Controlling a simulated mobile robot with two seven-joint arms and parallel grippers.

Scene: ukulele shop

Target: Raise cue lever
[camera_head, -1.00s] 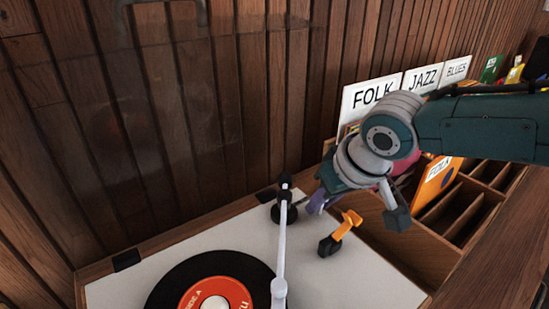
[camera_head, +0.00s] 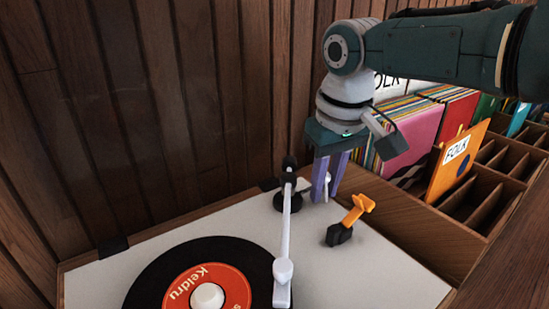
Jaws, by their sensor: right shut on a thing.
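A turntable with a white deck (camera_head: 390,275) carries a black record (camera_head: 150,290) with a red label and a white tonearm (camera_head: 285,235) on a dark pivot. My right gripper (camera_head: 326,196) points down just right of the pivot. Its purple fingers are shut on a small pale lever (camera_head: 327,185), mostly hidden between them; I take this to be the cue lever. An orange lever (camera_head: 357,208) on a black base stands just right of the fingers, apart from them. My left gripper is not in view.
A wooden record bin (camera_head: 440,235) with dividers and colourful sleeves stands at the right, close to the gripper. An orange FOLK sleeve (camera_head: 455,165) leans in it. A plank wall (camera_head: 130,120) rises behind. The deck's front right is clear.

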